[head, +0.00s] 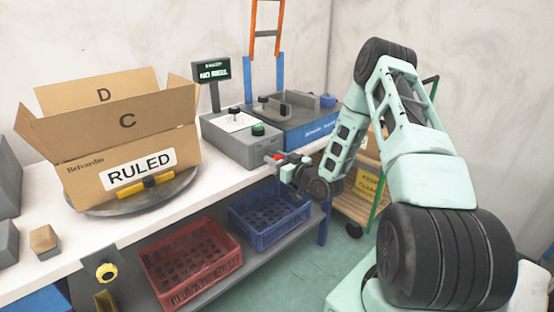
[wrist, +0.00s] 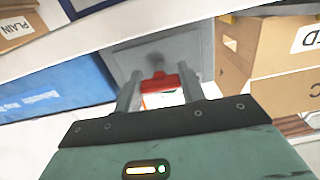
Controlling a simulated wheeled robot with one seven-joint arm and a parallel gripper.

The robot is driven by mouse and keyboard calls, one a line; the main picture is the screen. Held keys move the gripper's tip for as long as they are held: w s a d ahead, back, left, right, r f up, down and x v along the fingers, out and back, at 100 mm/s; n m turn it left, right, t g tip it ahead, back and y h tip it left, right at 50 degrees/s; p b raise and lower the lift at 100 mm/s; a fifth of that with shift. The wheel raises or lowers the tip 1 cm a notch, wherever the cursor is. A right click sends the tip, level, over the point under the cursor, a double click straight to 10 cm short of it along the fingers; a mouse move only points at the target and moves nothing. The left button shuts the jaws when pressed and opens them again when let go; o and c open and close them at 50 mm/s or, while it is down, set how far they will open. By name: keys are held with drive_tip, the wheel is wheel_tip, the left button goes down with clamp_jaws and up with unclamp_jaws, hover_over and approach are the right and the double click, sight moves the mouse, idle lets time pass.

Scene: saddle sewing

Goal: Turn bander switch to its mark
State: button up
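A red part (head: 274,158), which looks like the switch handle, shows at the front of the grey unit (head: 238,142). My gripper (head: 281,161) reaches to it from the right. In the wrist view the red part (wrist: 160,82) lies between the two spread fingers of my gripper (wrist: 159,85), with a small white and green patch beside it. The grey face (wrist: 150,55) of the unit is beyond the fingertips. Whether the fingers touch the red part is unclear. No mark for the switch can be made out.
A green button (head: 258,129) and a black knob (head: 234,111) are on top of the grey unit. A display (head: 212,72) reads NO REEL. A blue machine (head: 300,138) stands to the right. A cardboard box (head: 130,150) is at left. Blue (head: 270,225) and red (head: 190,262) crates sit below.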

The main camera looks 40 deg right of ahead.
drive_tip(key=shift+m, duration=0.3)
drive_tip(key=shift+c, duration=0.3)
drive_tip(key=m, duration=0.3)
drive_tip(key=shift+m, duration=0.3)
drive_tip(key=m, duration=0.4)
drive_tip(key=shift+m, duration=0.3)
drive_tip(key=m, duration=0.4)
drive_tip(key=shift+m+p, duration=0.45)
drive_tip(key=shift+m, duration=1.65)
drive_tip(key=o, duration=1)
